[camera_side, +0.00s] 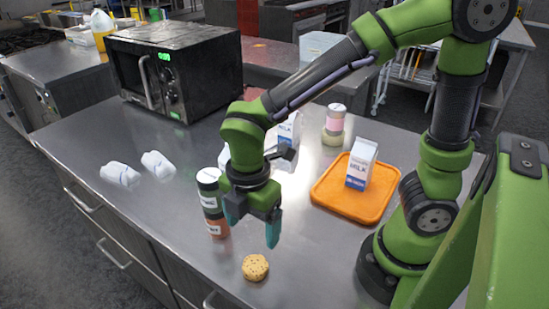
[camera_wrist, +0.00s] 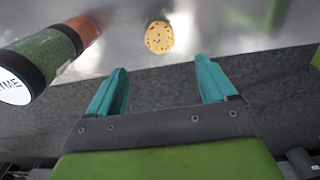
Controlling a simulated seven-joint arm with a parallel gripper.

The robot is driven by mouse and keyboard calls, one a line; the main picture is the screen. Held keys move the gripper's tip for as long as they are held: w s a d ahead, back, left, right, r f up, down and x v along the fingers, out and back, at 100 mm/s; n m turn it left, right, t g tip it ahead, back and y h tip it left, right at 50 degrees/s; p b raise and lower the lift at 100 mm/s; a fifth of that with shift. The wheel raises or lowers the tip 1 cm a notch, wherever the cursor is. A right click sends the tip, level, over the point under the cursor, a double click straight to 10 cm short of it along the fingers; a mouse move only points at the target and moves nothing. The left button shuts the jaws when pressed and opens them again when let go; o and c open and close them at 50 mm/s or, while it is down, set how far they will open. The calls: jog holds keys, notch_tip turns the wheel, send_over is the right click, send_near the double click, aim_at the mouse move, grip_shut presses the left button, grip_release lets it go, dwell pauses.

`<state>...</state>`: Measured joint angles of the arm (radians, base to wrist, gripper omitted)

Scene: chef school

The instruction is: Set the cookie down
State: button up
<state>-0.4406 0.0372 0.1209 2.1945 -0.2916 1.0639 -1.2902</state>
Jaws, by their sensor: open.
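The cookie (camera_side: 255,267) is round and tan with dark specks. It lies flat on the metal counter near the front edge. In the wrist view the cookie (camera_wrist: 159,37) lies beyond the fingertips, between their lines and apart from both. My gripper (camera_side: 252,232) has teal fingers and is above the counter, a little behind and above the cookie in the side view. In the wrist view my gripper (camera_wrist: 163,75) is open with nothing between its fingers.
A green and orange spice jar (camera_side: 211,200) stands close beside my gripper; its lid (camera_wrist: 14,82) shows at left in the wrist view. An orange tray (camera_side: 325,195) holds a milk carton (camera_side: 360,165). A microwave (camera_side: 178,70) and two white packets (camera_side: 140,168) are farther back.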

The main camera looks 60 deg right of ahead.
jog(key=s+d+r+m+t+y, duration=0.1)
jog(key=d+r+m+t, duration=0.2)
jog(key=d+r+m, duration=0.3)
jog(key=s+d+r+m+t+y, duration=0.1)
jog(key=d+r+m+t, duration=0.3)
jog(key=m, duration=1.2)
jog(key=d+r, duration=0.2)
jog(key=shift+d, duration=0.4)
